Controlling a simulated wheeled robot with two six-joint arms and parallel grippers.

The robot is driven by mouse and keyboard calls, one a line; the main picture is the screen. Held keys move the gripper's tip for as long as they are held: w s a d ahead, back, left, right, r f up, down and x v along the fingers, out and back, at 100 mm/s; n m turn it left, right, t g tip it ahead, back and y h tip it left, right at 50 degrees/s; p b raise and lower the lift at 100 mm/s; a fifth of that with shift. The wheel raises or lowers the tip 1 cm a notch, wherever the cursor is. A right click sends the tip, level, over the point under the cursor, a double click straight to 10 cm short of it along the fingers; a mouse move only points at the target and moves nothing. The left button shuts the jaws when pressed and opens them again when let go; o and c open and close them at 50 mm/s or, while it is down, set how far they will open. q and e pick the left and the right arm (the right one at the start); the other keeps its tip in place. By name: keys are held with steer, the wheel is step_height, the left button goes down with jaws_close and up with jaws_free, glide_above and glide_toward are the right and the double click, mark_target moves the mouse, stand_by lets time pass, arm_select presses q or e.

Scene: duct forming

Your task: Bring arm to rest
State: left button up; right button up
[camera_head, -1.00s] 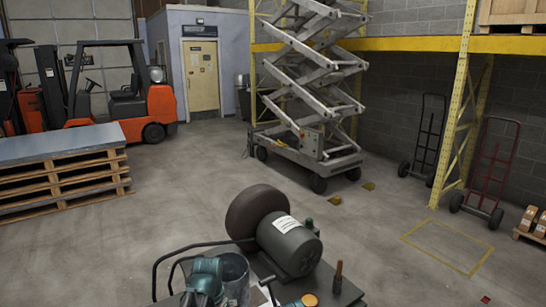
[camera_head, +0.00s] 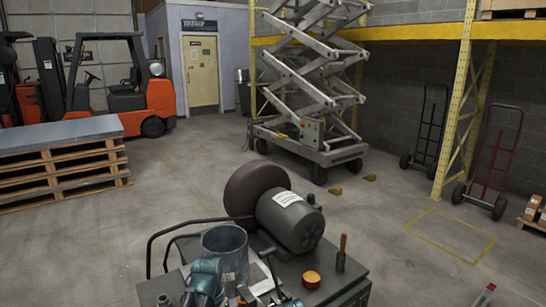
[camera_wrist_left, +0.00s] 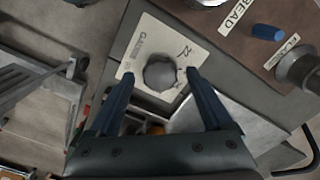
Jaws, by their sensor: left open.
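My left gripper (camera_wrist_left: 160,76) is open in the left wrist view, with its two dark fingers apart. Nothing is held between them. A pale plate with a round hole and printed lettering (camera_wrist_left: 134,59) lies beyond the fingertips; I cannot tell the distance. Teal and dark arm parts of mine (camera_head: 205,279) show at the bottom of the head view, but no fingertips show clearly there. My right gripper is not visible.
A dark workbench (camera_head: 340,283) carries a machine with a grey motor drum (camera_head: 290,222), a grey metal cylinder (camera_head: 225,258), a wooden-handled tool (camera_head: 342,251) and an orange-topped round container (camera_head: 312,278). Stacked pallets (camera_head: 62,180) stand left. Open floor lies beyond the bench.

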arm_select(q)
steer(key=shift+f+n, duration=0.35)
steer(key=shift+n, duration=0.85)
steer(key=n, duration=0.5)
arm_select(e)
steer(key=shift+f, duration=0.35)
